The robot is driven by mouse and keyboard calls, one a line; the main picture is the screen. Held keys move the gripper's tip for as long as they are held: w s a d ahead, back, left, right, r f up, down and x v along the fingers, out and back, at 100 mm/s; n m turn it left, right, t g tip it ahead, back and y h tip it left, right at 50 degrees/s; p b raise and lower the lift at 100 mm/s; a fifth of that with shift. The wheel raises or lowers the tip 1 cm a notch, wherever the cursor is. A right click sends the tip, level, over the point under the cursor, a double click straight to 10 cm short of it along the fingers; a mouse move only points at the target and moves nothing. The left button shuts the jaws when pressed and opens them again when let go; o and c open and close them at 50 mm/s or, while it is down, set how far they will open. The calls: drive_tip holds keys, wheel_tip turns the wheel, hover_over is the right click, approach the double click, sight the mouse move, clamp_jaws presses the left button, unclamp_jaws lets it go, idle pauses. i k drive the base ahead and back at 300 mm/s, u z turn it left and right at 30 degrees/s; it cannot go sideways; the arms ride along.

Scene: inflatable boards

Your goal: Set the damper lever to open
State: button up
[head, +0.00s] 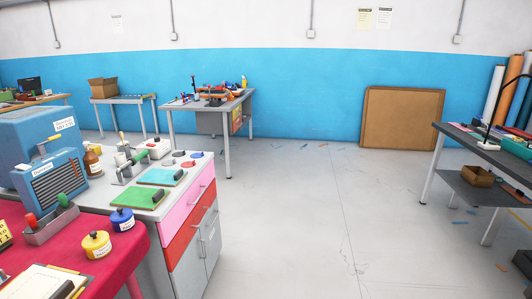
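I cannot pick out with certainty which part is the damper lever. A blue unit with a dark louvred front (58,185) stands at the left on the near bench. A larger blue cabinet (30,135) with a white label is behind it. In front of the louvred unit, a grey box (50,230) carries a red handle (30,220) and a green handle (63,200). A tool with a dark green handle (133,160) stands farther back on the grey worktop. Lever settings are too small to read. My gripper is not in view.
The grey drawer bench (190,225) and the red-covered table (115,265) fill the left. Yellow (96,244) and blue (122,219) pots stand near their edges. Open floor (300,220) lies in the middle. A dark table (485,150) stands right; a brown board (402,118) leans on the wall.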

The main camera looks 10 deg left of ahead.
sight(51, 139)
drive_tip(key=u, duration=0.15)
drive_tip(key=i, duration=1.5)
drive_tip(key=u, duration=1.05)
drive_tip(key=i, duration=0.85)
drive_tip(key=u, duration=1)
